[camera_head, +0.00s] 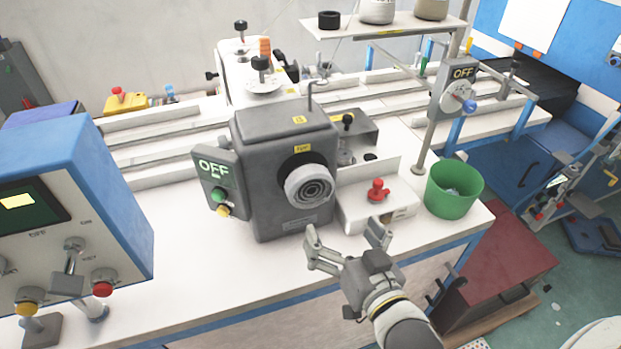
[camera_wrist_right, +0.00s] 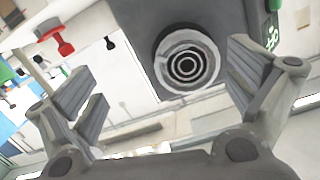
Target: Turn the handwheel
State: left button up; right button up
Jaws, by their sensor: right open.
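The handwheel (camera_head: 309,186) is a pale round knob with dark concentric rings on the front of the dark grey machine housing (camera_head: 262,200). In the right wrist view the handwheel (camera_wrist_right: 187,64) faces the camera, in the upper middle between the fingers. My right gripper (camera_head: 344,236) is open and empty, in front of and below the handwheel, toward the right in the head view. In the right wrist view its fingers (camera_wrist_right: 165,90) are spread wide, with no visible contact with the handwheel. My left gripper is not in view.
A panel reading OFF (camera_head: 215,180) with green and yellow buttons is left of the housing. A red knob (camera_head: 377,190) on a white block and a green bin (camera_head: 453,190) stand to the right. A blue control box (camera_head: 110,190) fills the left. The front tabletop is clear.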

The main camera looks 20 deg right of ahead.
aim_at(315, 191)
jog(key=shift+t+y, duration=0.3)
jog(key=shift+t, duration=0.4)
jog(key=w+a+r, duration=0.1)
jog(key=w, duration=0.2)
jog(key=w+r+p, duration=0.1)
jog(key=w, duration=0.2)
jog(key=w+a+r, duration=0.1)
jog(key=w, duration=0.2)
jog(key=shift+w+a+r+p, duration=0.2)
jog(key=shift+a+r+p, duration=0.1)
jog(key=shift+r, duration=0.05)
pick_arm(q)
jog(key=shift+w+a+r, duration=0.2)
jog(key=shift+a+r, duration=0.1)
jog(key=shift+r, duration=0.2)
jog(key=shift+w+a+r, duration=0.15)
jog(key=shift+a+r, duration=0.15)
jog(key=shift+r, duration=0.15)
pick_arm(e)
jog(key=shift+w+a+f, duration=0.1)
jog(key=shift+w, duration=0.55)
jog(key=shift+c, duration=0.3)
jog(key=c, duration=0.9)
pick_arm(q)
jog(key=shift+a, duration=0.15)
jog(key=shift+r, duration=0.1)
